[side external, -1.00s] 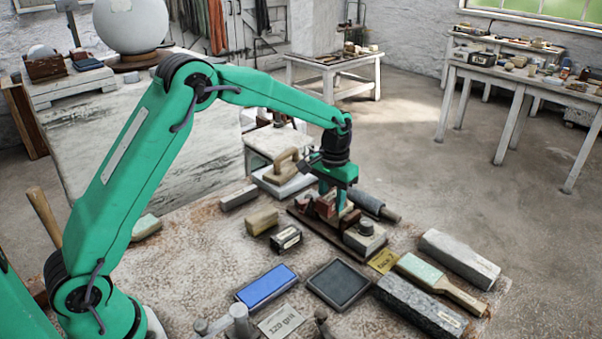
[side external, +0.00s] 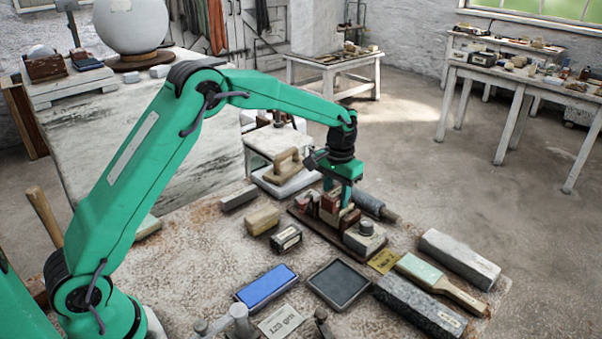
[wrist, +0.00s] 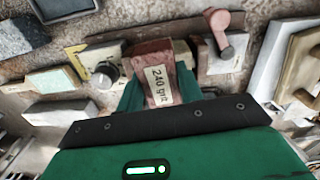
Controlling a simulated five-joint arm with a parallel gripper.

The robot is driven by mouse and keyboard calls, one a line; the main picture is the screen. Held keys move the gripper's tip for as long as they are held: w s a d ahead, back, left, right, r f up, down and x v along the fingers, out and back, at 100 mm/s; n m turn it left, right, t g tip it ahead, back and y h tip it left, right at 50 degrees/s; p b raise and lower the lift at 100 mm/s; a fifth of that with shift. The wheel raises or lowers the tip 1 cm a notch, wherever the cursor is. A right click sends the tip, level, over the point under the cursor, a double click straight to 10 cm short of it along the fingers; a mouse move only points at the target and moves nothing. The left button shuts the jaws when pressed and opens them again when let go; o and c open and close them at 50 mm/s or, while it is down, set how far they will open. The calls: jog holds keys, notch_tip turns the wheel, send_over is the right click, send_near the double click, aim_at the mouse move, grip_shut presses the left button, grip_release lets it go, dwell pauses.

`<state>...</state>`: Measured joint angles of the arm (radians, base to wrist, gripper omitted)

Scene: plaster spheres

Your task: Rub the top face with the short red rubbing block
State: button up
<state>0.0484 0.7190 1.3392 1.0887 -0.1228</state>
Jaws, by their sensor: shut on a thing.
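A red rubbing block (wrist: 152,62) labelled "240 grit" is between my gripper's green fingers in the wrist view. In the side view the red block (side external: 329,203) shows at my gripper (side external: 338,192), over the dark wooden rack (side external: 310,229). My gripper is shut on it. I cannot tell for certain whether its underside still touches the rack. The side view shows several faces on stones and the plaster sphere (side external: 131,22); nothing there marks which is the top face. The block's lower part is hidden.
On the bench, a grey block with a knob (side external: 365,240) stands close right of my gripper. A wooden-handled float (side external: 287,172) is behind.

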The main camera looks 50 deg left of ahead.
jog(key=shift+w, duration=0.1)
jog(key=shift+w+a+r, duration=0.1)
jog(key=shift+w, duration=0.95)
jog(key=shift+s, duration=0.15)
jog(key=shift+s, duration=1)
jog(key=shift+s, duration=0.1)
jog(key=shift+s+d+f, duration=0.1)
jog(key=shift+s, duration=0.4)
jog(key=shift+s+d+f, duration=0.1)
jog(key=shift+s, duration=0.4)
jog(key=shift+w+r, duration=0.1)
jog(key=shift+w+a+r, duration=0.1)
jog(key=shift+w+r, duration=0.6)
jog(key=shift+w, duration=0.35)
